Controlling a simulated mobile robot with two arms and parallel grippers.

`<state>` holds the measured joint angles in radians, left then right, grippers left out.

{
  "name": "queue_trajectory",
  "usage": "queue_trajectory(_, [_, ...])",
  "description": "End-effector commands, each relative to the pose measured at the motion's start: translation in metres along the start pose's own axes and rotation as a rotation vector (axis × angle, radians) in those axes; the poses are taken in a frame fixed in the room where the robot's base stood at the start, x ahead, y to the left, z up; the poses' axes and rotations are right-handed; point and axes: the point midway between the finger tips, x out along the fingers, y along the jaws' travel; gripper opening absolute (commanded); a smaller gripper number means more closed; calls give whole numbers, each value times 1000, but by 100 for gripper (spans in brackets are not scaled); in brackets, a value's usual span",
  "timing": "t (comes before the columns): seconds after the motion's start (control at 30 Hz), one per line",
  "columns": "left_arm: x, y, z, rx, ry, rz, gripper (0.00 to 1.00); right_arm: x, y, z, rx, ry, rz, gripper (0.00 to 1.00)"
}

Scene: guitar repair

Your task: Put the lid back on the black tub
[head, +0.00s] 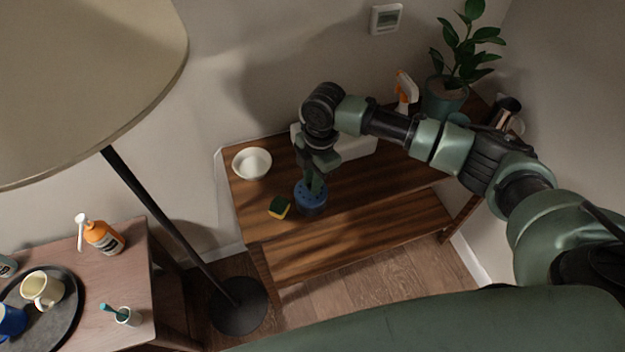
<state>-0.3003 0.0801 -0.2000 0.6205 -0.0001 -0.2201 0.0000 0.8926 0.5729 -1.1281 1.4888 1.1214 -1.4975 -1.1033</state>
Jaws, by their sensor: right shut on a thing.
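My right gripper (314,188) points down over the wooden table. It is shut on a round blue lid (302,194). The black tub (314,212) is directly below the lid, and only a little of its dark side shows. The lid looks to be at the tub's top, but I cannot tell whether it is seated or just above the rim. The gripper hides part of the lid. My left gripper is not in view.
On the wooden table (345,222), a yellow-green sponge (279,207) lies left of the tub and a white bowl (252,163) stands farther back. A white box (357,147), spray bottle (405,90) and potted plant (446,100) are behind. A floor lamp (170,220) stands left.

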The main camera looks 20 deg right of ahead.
Motion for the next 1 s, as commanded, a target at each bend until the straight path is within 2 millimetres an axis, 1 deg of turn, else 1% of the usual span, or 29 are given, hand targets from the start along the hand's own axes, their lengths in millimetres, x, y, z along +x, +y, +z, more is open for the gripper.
queue_trajectory(0.53, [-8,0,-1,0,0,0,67,0,0,0,0,0,0,0])
queue_trajectory(0.93, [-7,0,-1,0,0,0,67,0,0,0,0,0,0,0])
queue_trajectory(0.97, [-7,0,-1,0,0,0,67,0,0,0,0,0,0,24])
queue_trajectory(1.0, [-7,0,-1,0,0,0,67,0,0,0,0,0,0,35])
